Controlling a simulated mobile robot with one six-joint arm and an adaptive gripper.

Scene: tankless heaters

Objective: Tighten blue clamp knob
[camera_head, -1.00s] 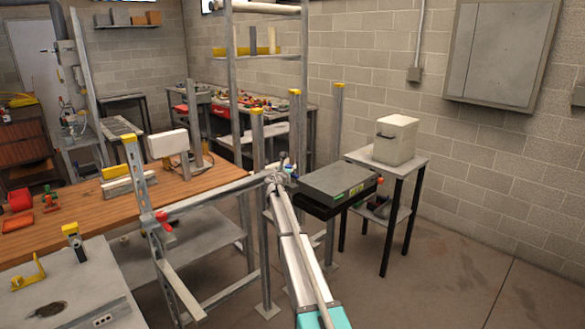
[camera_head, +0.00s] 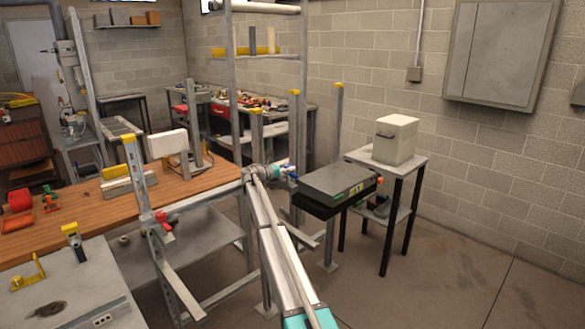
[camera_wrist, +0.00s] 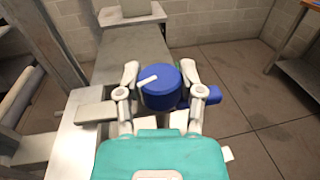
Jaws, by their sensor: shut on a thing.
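The blue clamp knob (camera_wrist: 160,86) is in the middle of the wrist view, a round blue cap with a white bar mark on top. My gripper (camera_wrist: 160,90) has one finger on each side of the knob and is shut on it. More blue of the clamp shows to the right of the right finger. In the head view my gripper (camera_head: 287,170) is at the left end of a dark grey flat box. The knob shows there only as a small blue spot, mostly hidden by my gripper.
The grey box (camera_head: 338,181) stands beside a small black-legged table (camera_head: 398,167) carrying a white box (camera_head: 395,139). Metal posts with yellow caps (camera_head: 294,92) rise close behind my arm. A wooden workbench (camera_head: 202,190) lies to the left. The floor at the right is clear.

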